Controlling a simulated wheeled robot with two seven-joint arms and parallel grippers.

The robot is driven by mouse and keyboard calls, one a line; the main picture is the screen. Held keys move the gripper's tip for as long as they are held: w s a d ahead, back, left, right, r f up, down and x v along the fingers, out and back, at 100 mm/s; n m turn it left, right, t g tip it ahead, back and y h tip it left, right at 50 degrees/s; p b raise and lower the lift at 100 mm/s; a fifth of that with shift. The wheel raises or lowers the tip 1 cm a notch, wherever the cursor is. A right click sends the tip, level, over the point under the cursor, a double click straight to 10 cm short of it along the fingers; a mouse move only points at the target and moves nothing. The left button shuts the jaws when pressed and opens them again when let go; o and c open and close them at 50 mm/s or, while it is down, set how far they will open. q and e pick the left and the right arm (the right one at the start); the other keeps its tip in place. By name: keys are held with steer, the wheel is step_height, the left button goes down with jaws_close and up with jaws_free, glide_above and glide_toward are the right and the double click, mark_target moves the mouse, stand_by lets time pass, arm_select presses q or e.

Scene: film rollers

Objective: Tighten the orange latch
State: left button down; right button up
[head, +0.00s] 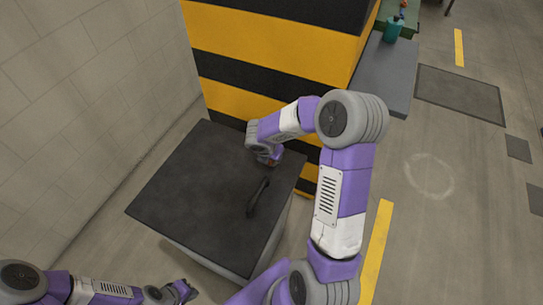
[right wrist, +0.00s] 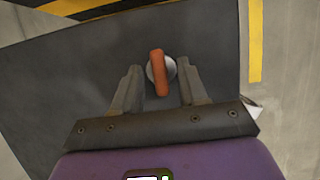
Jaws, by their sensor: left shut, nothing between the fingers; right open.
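The orange latch (right wrist: 157,72) is an upright orange bar on a round grey base, seen in the right wrist view. It sits on the dark top of a box (head: 190,190). My right gripper (right wrist: 158,88) is open, with one finger on each side of the latch and a visible gap to each. In the head view my right gripper (head: 270,160) is over the far right part of the box top, and the wrist hides most of the latch. My left gripper (head: 188,289) is shut and empty, low beside the box's near left side.
A black handle (head: 258,197) lies on the box top near its right edge. A yellow-and-black striped block (head: 270,50) stands behind the box. A pale block wall (head: 90,80) is on the left. A grey bench (head: 385,75) with a teal bottle (head: 394,28) is at the back right. Floor on the right is open.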

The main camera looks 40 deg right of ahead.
jaws_close()
steer(key=shift+w+m, duration=0.1)
steer(key=shift+m, duration=0.2)
steer(key=m+g, duration=0.1)
steer(key=m, duration=0.1)
steer(key=shift+w+r+m+h, duration=0.1)
steer(key=shift+m+h, duration=0.2)
steer(key=shift+m, duration=0.1)
steer(key=m+g+p, duration=0.1)
steer(key=m, duration=0.2)
steer(key=shift+m+g+p, duration=0.3)
steer(key=shift+p, duration=0.05)
steer(key=m+g+p, duration=0.1)
steer(key=m, duration=0.1)
steer(key=m+g+p, duration=0.1)
steer(key=m, duration=0.2)
steer(key=shift+w+y+p, duration=0.2)
steer(key=shift+y+p, duration=0.1)
steer(key=shift+y, duration=0.1)
steer(key=shift+d+m+g+y+p, duration=0.1)
steer(key=shift+m+g+y+p, duration=0.3)
steer(key=shift+m, duration=0.85)
steer(key=shift+d+m+g+y+p, duration=0.1)
steer(key=shift+m+g+y+p, duration=0.3)
steer(key=shift+m, duration=0.85)
